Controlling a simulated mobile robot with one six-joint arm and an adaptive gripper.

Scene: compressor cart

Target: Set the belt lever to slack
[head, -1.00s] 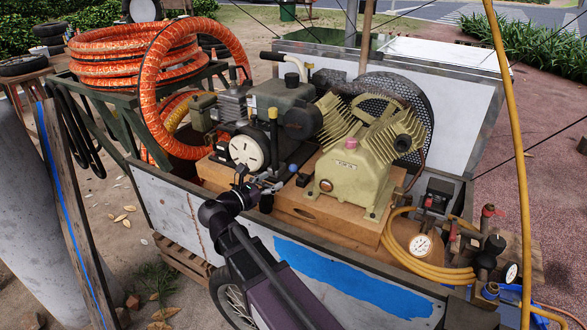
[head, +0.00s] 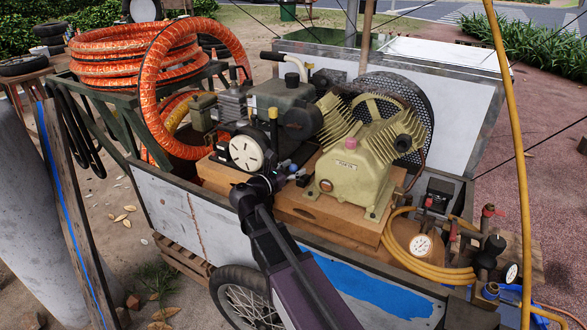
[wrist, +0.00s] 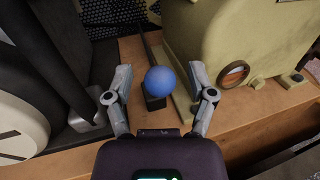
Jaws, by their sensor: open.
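The belt lever has a blue ball knob (wrist: 160,81) and a dark rod, and stands by a small black block (wrist: 154,103) on the wooden base. In the wrist view the knob sits between the two open fingers of my gripper (wrist: 162,88), with a gap on each side. I cannot tell whether the knob is level with the fingertips in depth. No slack marking is readable.
The cream compressor (head: 355,165) stands right of the lever, and the engine with its round white-faced part (head: 246,152) stands left. The cart's front wall (head: 175,205) lies below my arm. A yellow hose (head: 405,250) and gauge (head: 420,245) are at the right.

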